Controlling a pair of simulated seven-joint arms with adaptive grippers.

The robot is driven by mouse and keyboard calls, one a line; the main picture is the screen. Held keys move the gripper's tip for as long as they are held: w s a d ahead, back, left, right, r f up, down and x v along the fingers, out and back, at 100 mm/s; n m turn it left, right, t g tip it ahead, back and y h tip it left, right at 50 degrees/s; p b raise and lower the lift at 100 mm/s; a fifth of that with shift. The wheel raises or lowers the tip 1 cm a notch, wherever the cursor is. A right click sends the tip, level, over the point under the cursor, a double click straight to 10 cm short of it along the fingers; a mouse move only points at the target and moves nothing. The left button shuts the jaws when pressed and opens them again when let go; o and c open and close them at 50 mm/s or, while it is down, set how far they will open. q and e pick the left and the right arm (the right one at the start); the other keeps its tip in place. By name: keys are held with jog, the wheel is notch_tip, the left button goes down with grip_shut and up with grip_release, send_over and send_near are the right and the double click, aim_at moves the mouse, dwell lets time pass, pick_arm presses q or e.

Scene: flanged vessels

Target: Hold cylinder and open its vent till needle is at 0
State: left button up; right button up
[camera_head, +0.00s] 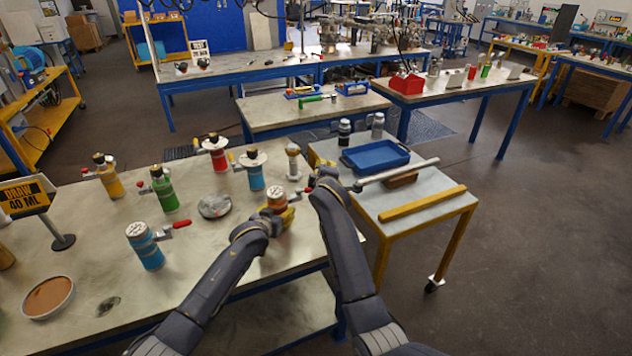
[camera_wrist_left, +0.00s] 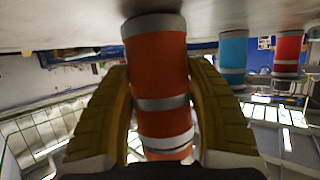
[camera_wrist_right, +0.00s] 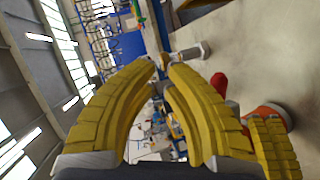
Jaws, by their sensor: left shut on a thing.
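An orange cylinder (camera_head: 277,200) with a white gauge on top stands at the right end of the left table. My left gripper (camera_wrist_left: 160,75) is around its body, shut on it with one yellow finger on each side. The vent lever with a red handle (camera_head: 300,193) sticks out toward the right; its red end also shows in the right wrist view (camera_wrist_right: 218,83). My right gripper (camera_wrist_right: 165,66) is just beyond the handle and apart from it. Its fingertips are close together with a narrow gap and nothing clearly between them. The needle is too small to read.
Blue (camera_head: 145,246), green (camera_head: 163,190), yellow (camera_head: 107,177), red (camera_head: 216,153) and blue-white (camera_head: 253,170) vessels stand leftward. A pale vessel (camera_head: 292,163) stands behind. A cart with a blue tray (camera_head: 375,156) and a grey bar (camera_head: 398,173) is at right.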

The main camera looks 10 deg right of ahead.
aim_at(309, 190)
jog(key=w+d+f+m, duration=0.1)
jog(key=d, duration=0.1)
jog(key=w+d+f+m+y, duration=0.1)
jog(key=d+m, duration=0.1)
jog(key=w+d+f+m+g, duration=0.1)
jog(key=f, duration=0.1)
jog(key=shift+d+y, duration=0.3)
jog(key=shift+d, duration=0.1)
grip_shut()
jog(key=s+f+m+g+y, duration=0.1)
jog(key=s+m+y, duration=0.1)
jog(key=m+y, duration=0.6)
jog(key=s+f+m+g+y, duration=0.2)
jog(key=m+y, duration=0.1)
jog(key=m, duration=0.9)
jog(key=w+a, duration=0.3)
jog(key=a, duration=0.3)
jog(key=shift+a+f, duration=0.3)
jog(key=shift+a, duration=0.05)
